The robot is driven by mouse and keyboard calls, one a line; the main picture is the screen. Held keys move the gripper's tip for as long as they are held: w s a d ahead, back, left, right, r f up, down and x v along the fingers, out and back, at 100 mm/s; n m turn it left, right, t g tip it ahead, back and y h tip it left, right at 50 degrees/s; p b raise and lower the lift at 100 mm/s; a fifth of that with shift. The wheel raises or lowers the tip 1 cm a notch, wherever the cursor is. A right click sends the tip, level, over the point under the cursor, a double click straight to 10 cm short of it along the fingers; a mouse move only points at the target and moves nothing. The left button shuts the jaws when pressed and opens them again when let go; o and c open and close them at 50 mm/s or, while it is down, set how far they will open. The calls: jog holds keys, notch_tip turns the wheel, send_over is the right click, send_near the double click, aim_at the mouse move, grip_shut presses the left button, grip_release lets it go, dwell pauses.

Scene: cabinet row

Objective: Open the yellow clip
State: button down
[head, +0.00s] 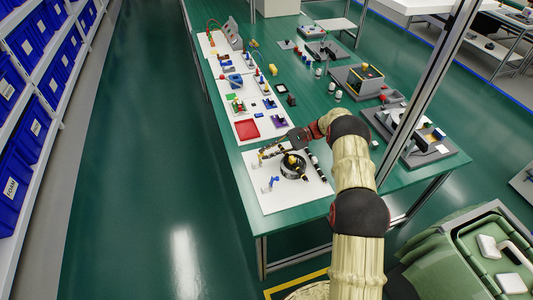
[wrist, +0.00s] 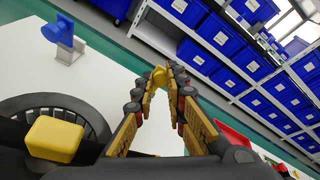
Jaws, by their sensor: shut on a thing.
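My gripper (wrist: 160,78) reaches out over the white board, its yellow-and-black fingers closed together at the tips. A small yellow piece (wrist: 158,75), which looks like the yellow clip, sits between the fingertips. The fingers hide much of it, and I cannot tell whether it is open. In the head view my gripper (head: 265,153) is low over the far left part of the white board, and the clip is too small there to make out.
A dark round ring (head: 293,166) with a yellow block (wrist: 55,138) stands on the white board (head: 262,203). A blue piece on a grey post (wrist: 64,40) stands nearby. A red tray (head: 246,129) lies beyond. Blue bins (wrist: 215,30) fill shelves across the aisle.

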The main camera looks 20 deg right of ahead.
jog(key=shift+w, duration=0.1)
jog(key=c, duration=1.9)
grip_release()
jog(key=shift+o, duration=0.7)
jog(key=v, duration=1.2)
